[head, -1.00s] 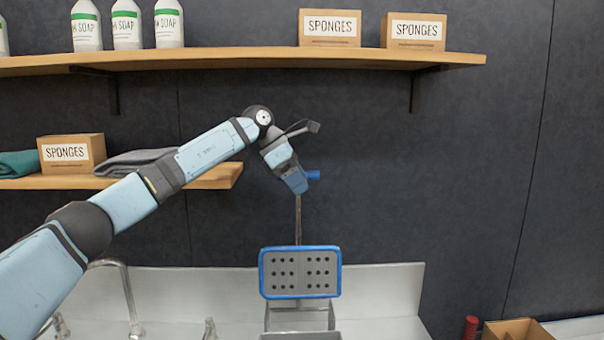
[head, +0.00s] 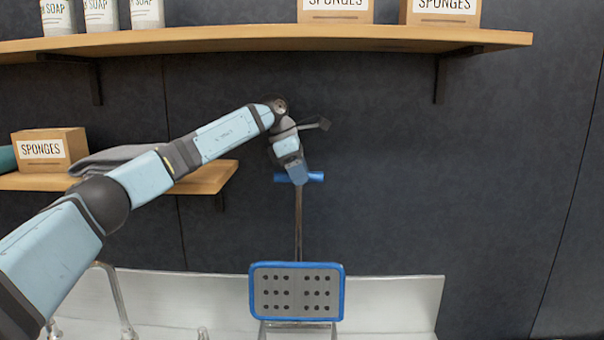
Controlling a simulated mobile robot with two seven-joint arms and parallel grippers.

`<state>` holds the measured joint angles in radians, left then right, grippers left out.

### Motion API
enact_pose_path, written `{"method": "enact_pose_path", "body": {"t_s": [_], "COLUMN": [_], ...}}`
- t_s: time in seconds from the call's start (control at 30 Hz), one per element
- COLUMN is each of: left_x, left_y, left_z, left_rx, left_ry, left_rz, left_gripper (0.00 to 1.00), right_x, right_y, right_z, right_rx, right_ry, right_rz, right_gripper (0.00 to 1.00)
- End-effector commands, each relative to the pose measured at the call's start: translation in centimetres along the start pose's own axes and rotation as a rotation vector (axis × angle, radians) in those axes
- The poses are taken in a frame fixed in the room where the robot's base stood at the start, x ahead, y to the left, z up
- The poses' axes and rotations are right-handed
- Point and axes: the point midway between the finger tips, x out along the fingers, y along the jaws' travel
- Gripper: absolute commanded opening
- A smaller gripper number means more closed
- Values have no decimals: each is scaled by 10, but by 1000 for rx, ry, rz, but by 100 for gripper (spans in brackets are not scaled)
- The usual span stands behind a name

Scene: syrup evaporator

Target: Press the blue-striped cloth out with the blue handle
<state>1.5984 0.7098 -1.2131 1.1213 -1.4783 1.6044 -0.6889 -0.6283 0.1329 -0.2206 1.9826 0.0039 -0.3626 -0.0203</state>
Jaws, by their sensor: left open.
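The blue handle (head: 317,177) is a short crossbar on top of an upright metal rod (head: 298,225). Below it is a grey press plate (head: 297,292) with a blue rim and two groups of dark holes, in front of the sink unit. My left gripper (head: 297,180) is open at the middle of the handle, pointing down, with blue ends showing on both sides of it. Whether its fingers touch the bar cannot be told. The blue-striped cloth is not in view. My right gripper is not in view.
A long shelf (head: 225,38) with soap bottles and sponge boxes runs above my left arm. A lower shelf (head: 205,178) at left holds a sponge box (head: 50,150) and a grey cloth (head: 115,160). A faucet (head: 118,300) stands at lower left. The right side is clear.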

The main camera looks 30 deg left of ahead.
Motion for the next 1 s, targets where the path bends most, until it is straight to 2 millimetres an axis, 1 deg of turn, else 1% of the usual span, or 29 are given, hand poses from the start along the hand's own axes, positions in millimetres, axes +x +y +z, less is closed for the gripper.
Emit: {"method": "enact_pose_path", "body": {"t_s": [0.13, 0.4, 0.43, 0.47, 0.5, 0.57, 0.6, 0.63, 0.67, 0.87, 1.0], "left_x": [10, 13, 13, 13, 13, 13, 13, 13, 13, 13, 14], "left_y": [0, 0, 0, 0, 0, 0, 0, 0, 0, -1, -7], "left_z": [0, 0, 0, 0, 0, 0, 0, 0, 0, 0, -1], "left_rx": [0, 0, 0, 0, 0, 0, 0, 0, 0, 3, 16], "left_ry": [0, -1, -1, -1, -1, -1, -1, -1, -1, -1, -1], "left_rz": [-1, 0, 0, 0, 0, 0, 0, 0, 0, 6, 34], "left_gripper": [55, 55, 50, 44, 34, 21, 11, 5, 0, 0, 0], "right_x": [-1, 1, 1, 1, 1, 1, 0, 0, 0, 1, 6], "right_y": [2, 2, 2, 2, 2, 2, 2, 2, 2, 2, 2], "right_z": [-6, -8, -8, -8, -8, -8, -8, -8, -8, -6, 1], "right_rx": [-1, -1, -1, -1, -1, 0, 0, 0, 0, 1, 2], "right_ry": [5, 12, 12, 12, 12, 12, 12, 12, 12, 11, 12], "right_rz": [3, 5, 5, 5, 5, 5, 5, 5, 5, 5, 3], "right_gripper": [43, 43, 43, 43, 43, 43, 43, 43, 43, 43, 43]}}
